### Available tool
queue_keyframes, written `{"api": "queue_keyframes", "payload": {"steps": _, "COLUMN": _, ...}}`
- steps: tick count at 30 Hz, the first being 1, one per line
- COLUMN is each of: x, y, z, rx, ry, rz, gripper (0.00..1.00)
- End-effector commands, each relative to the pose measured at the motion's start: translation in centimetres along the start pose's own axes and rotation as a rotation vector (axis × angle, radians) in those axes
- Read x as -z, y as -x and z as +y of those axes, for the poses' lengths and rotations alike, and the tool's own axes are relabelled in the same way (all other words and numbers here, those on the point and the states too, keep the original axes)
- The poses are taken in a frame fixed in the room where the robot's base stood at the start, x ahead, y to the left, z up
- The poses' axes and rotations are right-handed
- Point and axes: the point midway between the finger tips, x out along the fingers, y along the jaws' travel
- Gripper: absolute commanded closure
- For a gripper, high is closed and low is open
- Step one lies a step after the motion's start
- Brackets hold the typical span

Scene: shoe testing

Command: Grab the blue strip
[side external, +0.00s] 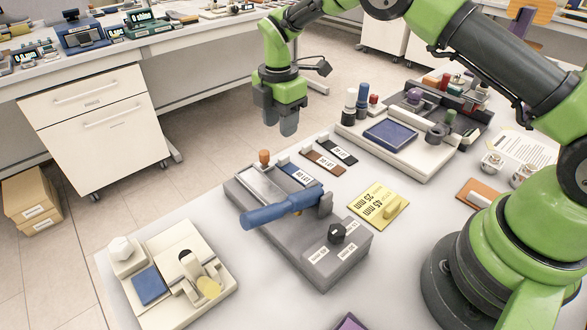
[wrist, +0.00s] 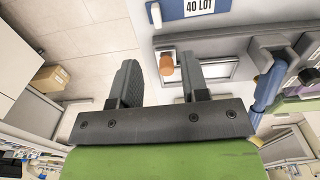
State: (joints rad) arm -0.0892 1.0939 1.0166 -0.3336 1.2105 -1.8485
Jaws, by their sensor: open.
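The blue strip (side external: 298,173) lies on the table behind the grey test device, with a white label and a small pale block at its far end. In the wrist view, the blue strip (wrist: 167,25) shows partly at the top edge, with a label reading "40 LOT", beyond my fingertips. My gripper (side external: 280,120) is open and empty, pointing down above and to the left of the strip in the side view. In the wrist view, an orange knob (wrist: 166,66) shows between the fingers of my gripper (wrist: 156,62).
A brown strip (side external: 323,163) and a black strip (side external: 338,151) lie beside the blue one. The grey device (side external: 300,240) with a blue handle (side external: 285,210) stands in front. A yellow card (side external: 378,205) lies right. A cream tray (side external: 400,150) stands behind.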

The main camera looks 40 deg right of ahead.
Motion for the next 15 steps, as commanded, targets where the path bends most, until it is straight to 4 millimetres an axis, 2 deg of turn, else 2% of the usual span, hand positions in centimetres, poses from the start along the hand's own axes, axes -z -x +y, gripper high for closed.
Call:
{"api": "queue_keyframes", "payload": {"steps": 6, "x": 0.0, "y": -3.4, "z": 0.0, "rx": 0.004, "ry": 0.005, "rz": 0.000, "gripper": 0.58}}
{"api": "queue_keyframes", "payload": {"steps": 11, "x": -0.1, "y": -4.6, "z": 0.0, "rx": 0.002, "ry": 0.002, "rz": 0.000, "gripper": 0.58}}
{"api": "queue_keyframes", "payload": {"steps": 15, "x": -0.4, "y": -6.5, "z": 0.1, "rx": 0.004, "ry": 0.001, "rz": 0.000, "gripper": 0.58}}
